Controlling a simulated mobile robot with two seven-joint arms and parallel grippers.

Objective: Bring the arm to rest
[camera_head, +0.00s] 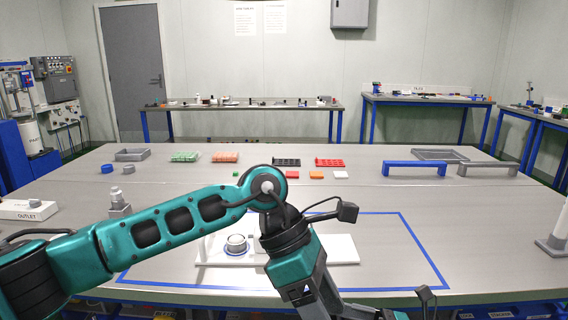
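My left arm, teal and black, comes in from the left, bends at an elbow above the table and runs down past the bottom edge of the head view. Its fingers are below the picture, so I cannot see whether they hold anything. My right gripper does not show. Behind my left forearm a white plate (340,249) lies on the table inside a blue outline. A round metal fitting (236,244) with a blue ring stands on the plate's left part. My arm hides the middle of the plate.
A white OUTLET block (28,210) and a metal fitting (119,203) stand at left. Trays, coloured blocks, a blue handle (415,168) and a grey handle (488,168) line the back. A white stand (553,235) is at far right.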

